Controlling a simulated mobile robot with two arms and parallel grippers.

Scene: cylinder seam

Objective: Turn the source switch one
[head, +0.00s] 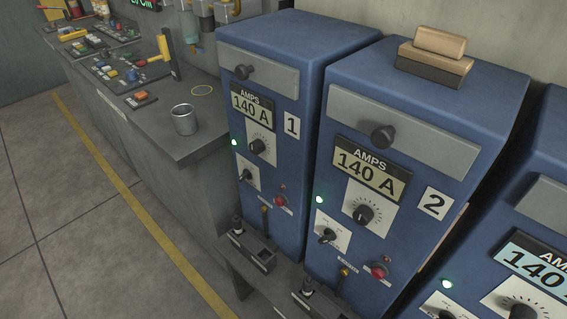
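The blue power source labelled 1 (292,55) stands in the middle of the head view. Its display (252,109) reads AMPS 140 A. A small black rotary switch (245,175) sits on a white plate at its lower left; its handle looks tilted, and its label is too small to read. A larger black dial (257,146) is above it. A green lamp (235,142) is lit at the left edge. A red button (281,200) is at the lower right. Neither of my grippers is in view.
Blue source 2 (440,100) stands close on the right, with a wooden-handled block (435,55) on top. A third blue unit (545,215) is partly in view. A grey bench (172,140) at left holds a metal cup (184,119) and control panels. The floor at left is clear.

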